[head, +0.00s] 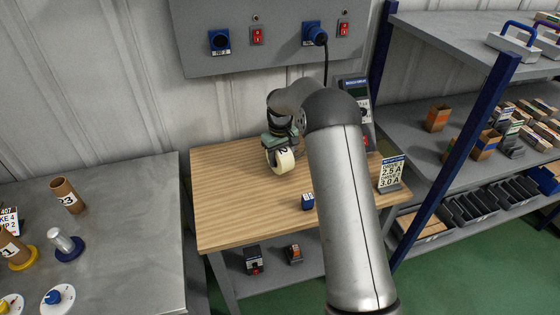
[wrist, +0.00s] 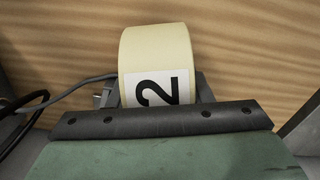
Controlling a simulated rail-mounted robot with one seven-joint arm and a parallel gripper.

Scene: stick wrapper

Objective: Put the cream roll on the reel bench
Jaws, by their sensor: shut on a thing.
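The cream roll (head: 285,160), marked with a black 2 on white, is at the wooden-topped bench (head: 225,205) in the middle of the head view. In the wrist view the cream roll (wrist: 155,55) stands beyond a green part with a dark bolted edge, which hides its lower end. My gripper (head: 276,145) is over the bench's back half, shut on the roll. Whether the roll touches the wood is unclear. My arm hides part of the bench. Which bench is called the reel bench is not readable.
A grey bench (head: 130,225) at left holds brown tubes (head: 67,195) and yellow and blue round pieces. On the wooden bench are a small blue block (head: 307,201) and a sign (head: 391,173). A control panel (head: 270,40) hangs behind. Shelves stand at right. The wooden bench's left side is clear.

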